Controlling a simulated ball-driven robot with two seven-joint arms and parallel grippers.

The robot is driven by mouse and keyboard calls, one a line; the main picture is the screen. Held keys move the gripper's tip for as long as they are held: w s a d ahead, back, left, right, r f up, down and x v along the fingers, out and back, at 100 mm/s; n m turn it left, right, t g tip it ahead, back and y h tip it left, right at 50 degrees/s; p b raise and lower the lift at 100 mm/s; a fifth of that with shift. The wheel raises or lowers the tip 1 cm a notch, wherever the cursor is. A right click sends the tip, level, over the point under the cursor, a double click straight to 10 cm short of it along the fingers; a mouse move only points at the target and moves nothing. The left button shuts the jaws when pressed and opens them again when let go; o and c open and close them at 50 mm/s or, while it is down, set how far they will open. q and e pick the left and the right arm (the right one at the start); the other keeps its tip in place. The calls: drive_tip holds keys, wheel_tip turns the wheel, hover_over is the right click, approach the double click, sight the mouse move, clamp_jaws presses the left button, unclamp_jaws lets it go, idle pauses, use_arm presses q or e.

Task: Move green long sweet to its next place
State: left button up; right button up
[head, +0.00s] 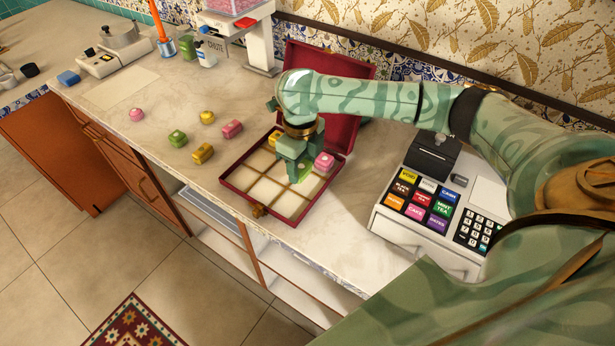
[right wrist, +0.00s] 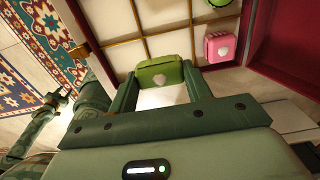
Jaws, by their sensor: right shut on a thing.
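My right gripper (head: 303,176) reaches down over the open red sweet box (head: 226,184). It is shut on a green long sweet (head: 305,173), which shows between the two fingers in the right wrist view (right wrist: 160,73). The sweet is at the box's divided compartments; I cannot tell whether it touches the floor of one. A pink sweet (head: 324,161) lies in a compartment beside the gripper, also seen in the right wrist view (right wrist: 220,46). A yellow sweet (head: 275,138) lies toward the back of the box. The front compartments look empty.
Several loose sweets lie left of the box: pink (head: 136,114), green (head: 177,138), yellow (head: 207,117), another yellow (head: 202,154) and a second pink (head: 232,129). The cash register (head: 437,205) stands close on the right. The box's raised lid (head: 340,125) is behind my arm.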

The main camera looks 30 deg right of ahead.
sight(309, 172)
drive_tip(key=d+f+b, duration=0.1)
drive_tip(key=d+f, duration=0.1)
drive_tip(key=shift+f, duration=0.35)
wheel_tip(309, 172, down, 3)
drive_tip(key=shift+r+b, duration=0.15)
drive_tip(key=shift+b, duration=0.65)
drive_tip(key=shift+a+r, duration=0.1)
drive_tip(key=o, duration=1)
drive_tip(key=shift+c, duration=0.2)
wheel_tip(309, 172, up, 12)
drive_tip(key=p, duration=0.5)
